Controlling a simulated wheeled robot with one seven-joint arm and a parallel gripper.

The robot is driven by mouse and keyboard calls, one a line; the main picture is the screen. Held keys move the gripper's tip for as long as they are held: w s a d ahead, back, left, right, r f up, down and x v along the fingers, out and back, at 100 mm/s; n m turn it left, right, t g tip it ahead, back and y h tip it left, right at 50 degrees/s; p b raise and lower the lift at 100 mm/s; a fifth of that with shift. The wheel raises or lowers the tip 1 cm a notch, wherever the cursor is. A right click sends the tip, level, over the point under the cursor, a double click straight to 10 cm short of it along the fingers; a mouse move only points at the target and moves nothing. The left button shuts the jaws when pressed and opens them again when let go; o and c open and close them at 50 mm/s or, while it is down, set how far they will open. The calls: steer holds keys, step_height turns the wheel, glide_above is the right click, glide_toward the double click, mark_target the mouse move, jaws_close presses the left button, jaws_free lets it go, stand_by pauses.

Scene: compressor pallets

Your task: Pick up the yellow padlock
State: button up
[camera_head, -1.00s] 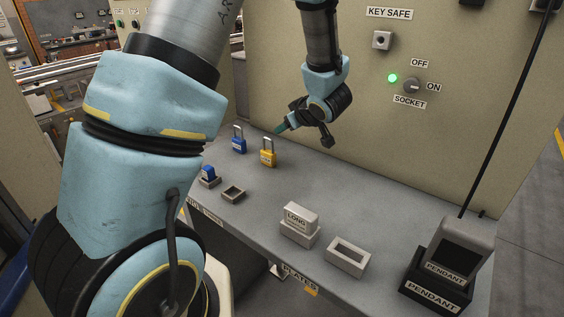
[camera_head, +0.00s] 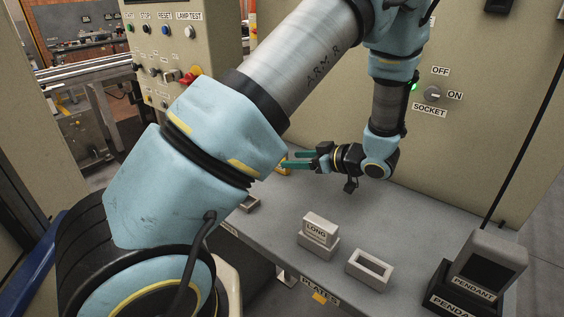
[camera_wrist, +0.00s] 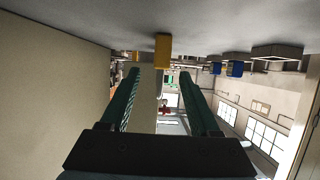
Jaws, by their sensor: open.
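The yellow padlock (camera_head: 283,170) stands on the grey bench, mostly hidden behind my arm and a finger in the head view. In the wrist view, where the bench appears at the top, its yellow body (camera_wrist: 162,50) is centred just beyond my fingertips. My gripper (camera_head: 288,160) is open, held low and roughly level over the bench, with its green fingers pointing left at the padlock. In the wrist view my gripper (camera_wrist: 161,74) shows the fingers apart with nothing clearly between them. I cannot tell whether the tips touch the padlock.
Blue items (camera_wrist: 235,68) are off to the right in the wrist view. A block marked LONG (camera_head: 320,229), an empty holder (camera_head: 369,268) and a pendant (camera_head: 478,262) in its dock stand along the bench. A panel wall (camera_head: 470,130) rises behind.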

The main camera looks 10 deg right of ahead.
mark_target(282, 159)
steer(key=shift+p+x, duration=1.1)
steer(key=shift+x, duration=1.65)
steer(key=shift+s+f, duration=0.1)
steer(key=shift+s, duration=0.05)
steer(key=shift+c, duration=0.4)
jaws_close()
